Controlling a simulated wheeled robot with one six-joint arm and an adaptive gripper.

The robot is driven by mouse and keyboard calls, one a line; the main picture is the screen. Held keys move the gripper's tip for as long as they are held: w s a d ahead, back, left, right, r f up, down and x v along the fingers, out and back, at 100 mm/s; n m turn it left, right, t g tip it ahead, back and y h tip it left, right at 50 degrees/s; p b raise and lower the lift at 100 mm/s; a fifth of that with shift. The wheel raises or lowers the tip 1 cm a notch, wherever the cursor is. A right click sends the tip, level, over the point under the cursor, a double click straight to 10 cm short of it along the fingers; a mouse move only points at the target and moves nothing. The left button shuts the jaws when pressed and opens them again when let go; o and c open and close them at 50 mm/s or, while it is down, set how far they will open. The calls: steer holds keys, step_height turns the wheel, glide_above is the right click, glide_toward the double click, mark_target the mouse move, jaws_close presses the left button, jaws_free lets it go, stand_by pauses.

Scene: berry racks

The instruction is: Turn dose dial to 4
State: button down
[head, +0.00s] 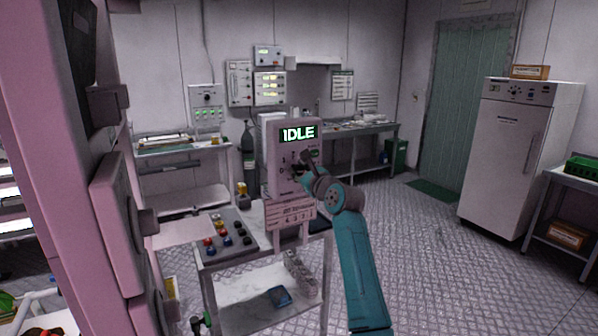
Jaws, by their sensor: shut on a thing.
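A pinkish upright panel (283,150) stands at the back of a small cart, with a lit green display (299,134) reading "IDLE". Small marks and numbers show on its face below the display, too small to read. My gripper (302,165) is at the middle of this face, at the end of my teal arm coming from the lower right. It is shut on the dose dial, which is mostly hidden behind the gripper, so its pointer and setting cannot be read. A sign plate (290,214) hangs below, with small print and numbers.
The cart (262,272) carries a sloped box (222,240) with red, blue and dark knobs left of the panel. A blue item (279,296) lies on its lower shelf. A white cabinet (508,150) stands at right. The floor (430,250) between is clear.

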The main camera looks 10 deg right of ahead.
steer(key=shift+f, duration=0.1)
steer(key=c, duration=0.8)
jaws_free()
steer(key=shift+c, duration=0.2)
steer(key=shift+s, duration=0.1)
steer(key=v, duration=1.1)
steer(key=shift+s, duration=0.4)
steer(key=shift+d, duration=0.15)
